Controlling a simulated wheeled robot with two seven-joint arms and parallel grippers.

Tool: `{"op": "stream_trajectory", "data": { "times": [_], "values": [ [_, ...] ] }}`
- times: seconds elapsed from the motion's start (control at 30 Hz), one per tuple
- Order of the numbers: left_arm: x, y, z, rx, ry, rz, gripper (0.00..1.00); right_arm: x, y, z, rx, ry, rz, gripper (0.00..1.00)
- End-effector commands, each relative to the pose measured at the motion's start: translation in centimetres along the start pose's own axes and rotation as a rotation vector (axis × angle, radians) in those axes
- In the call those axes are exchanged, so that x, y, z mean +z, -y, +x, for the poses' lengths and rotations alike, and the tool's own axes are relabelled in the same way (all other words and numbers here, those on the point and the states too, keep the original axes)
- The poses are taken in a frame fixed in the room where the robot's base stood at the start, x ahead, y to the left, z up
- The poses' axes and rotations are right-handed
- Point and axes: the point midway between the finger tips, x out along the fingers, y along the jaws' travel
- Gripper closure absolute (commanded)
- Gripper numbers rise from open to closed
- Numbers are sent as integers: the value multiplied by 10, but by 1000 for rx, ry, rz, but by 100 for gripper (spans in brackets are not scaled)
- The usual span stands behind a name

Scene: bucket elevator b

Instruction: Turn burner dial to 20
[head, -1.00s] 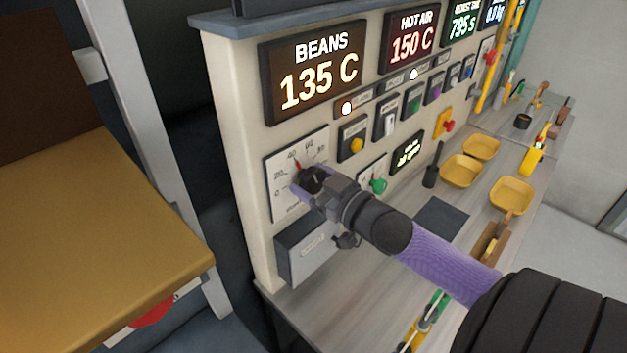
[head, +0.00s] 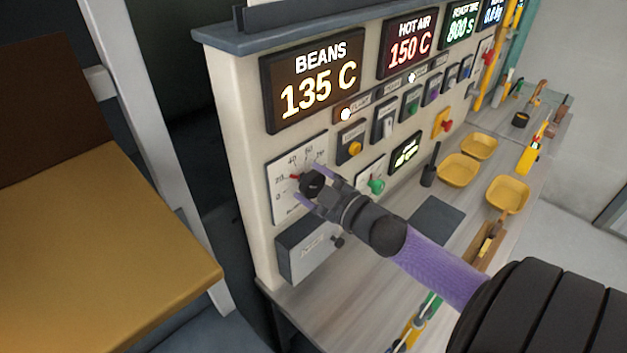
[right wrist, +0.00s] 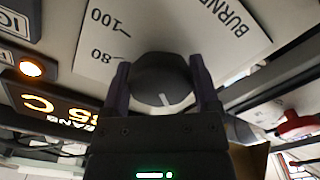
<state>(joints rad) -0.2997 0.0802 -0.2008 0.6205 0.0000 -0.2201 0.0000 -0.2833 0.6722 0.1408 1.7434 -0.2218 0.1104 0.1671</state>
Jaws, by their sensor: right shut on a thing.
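The burner dial (head: 311,184) is a round black knob on a white scale plate (head: 284,209) at the lower left of the panel. Its red pointer points left, toward the 20 to 40 part of the scale; the exact value is too small to read. My right gripper (head: 311,186) is shut on the dial, its purple fingers on opposite sides of the knob. In the right wrist view the dial (right wrist: 160,78) sits between both fingers (right wrist: 160,86), with a pale mark on its face. My left gripper is not in view.
A grey box (head: 305,252) juts from the panel just below the dial. Yellow trays (head: 458,170) stand on the counter. The BEANS display (head: 315,80) reads 135 C.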

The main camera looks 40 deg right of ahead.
Motion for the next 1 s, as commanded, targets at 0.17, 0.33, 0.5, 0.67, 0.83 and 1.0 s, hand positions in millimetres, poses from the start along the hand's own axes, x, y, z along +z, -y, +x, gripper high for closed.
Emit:
{"op": "stream_trajectory", "data": {
  "times": [0.17, 0.33, 0.5, 0.67, 0.83, 1.0],
  "values": [
    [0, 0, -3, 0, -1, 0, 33, 0, 0, 0, 0, 1, -77, 81],
    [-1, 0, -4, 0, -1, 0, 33, 0, 0, 0, 0, 1, -120, 81],
    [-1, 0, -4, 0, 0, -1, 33, 0, 0, 0, 0, 1, -136, 81],
    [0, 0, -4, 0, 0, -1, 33, 0, 0, 0, 0, 1, -137, 81],
    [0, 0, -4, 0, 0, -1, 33, 0, 0, 0, -1, 1, -137, 81],
    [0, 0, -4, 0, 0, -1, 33, 0, 0, 0, 0, 1, -136, 0]
  ]
}}
